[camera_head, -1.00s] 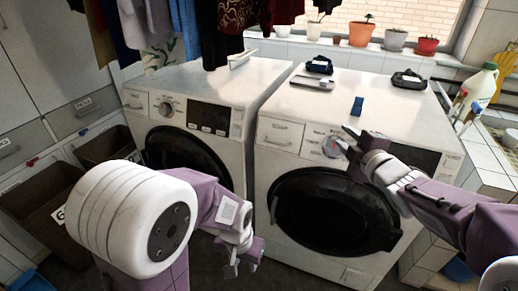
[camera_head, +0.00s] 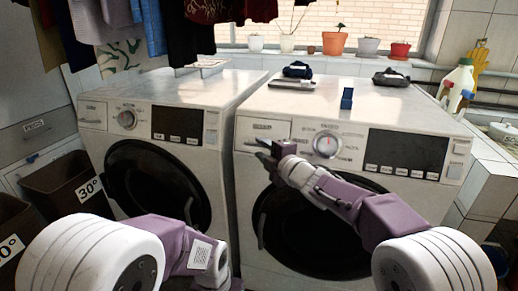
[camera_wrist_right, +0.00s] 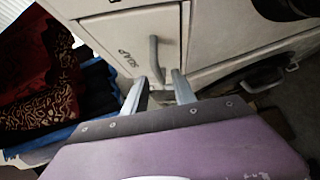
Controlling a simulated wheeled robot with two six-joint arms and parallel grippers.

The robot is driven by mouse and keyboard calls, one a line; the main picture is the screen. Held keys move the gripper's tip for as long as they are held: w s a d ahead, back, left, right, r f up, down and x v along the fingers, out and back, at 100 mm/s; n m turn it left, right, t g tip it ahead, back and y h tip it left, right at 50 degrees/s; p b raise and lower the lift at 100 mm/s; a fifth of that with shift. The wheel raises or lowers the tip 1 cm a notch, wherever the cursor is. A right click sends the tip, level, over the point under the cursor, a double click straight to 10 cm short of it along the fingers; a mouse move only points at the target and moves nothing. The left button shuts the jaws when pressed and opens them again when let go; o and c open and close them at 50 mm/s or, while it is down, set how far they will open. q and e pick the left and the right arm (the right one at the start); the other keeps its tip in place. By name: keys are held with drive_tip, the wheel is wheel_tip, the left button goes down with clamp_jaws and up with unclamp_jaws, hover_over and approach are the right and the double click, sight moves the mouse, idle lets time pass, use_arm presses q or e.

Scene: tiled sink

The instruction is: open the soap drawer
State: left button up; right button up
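The soap drawer (camera_head: 277,130) is a white panel at the upper left of the right washing machine's front (camera_head: 228,165), and it looks shut. In the right wrist view the drawer (camera_wrist_right: 112,35) carries a SOAP label and a grey bar handle (camera_wrist_right: 154,60). My right gripper (camera_head: 263,151) is in front of the drawer's lower part. In the right wrist view this gripper (camera_wrist_right: 158,82) is open, with the handle's end between its fingertips in the picture; contact cannot be told. My left arm is at the lower left, its gripper out of the frame.
A second washing machine (camera_head: 90,140) stands to the left. On top of the right one are a small blue block (camera_head: 347,98) and dark bundles. Bottles (camera_head: 458,80) stand at the right. Dark bins (camera_head: 62,180) stand at the left; clothes hang above.

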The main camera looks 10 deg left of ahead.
drive_tip(key=shift+x, duration=1)
clamp_jaws()
idle(0.7)
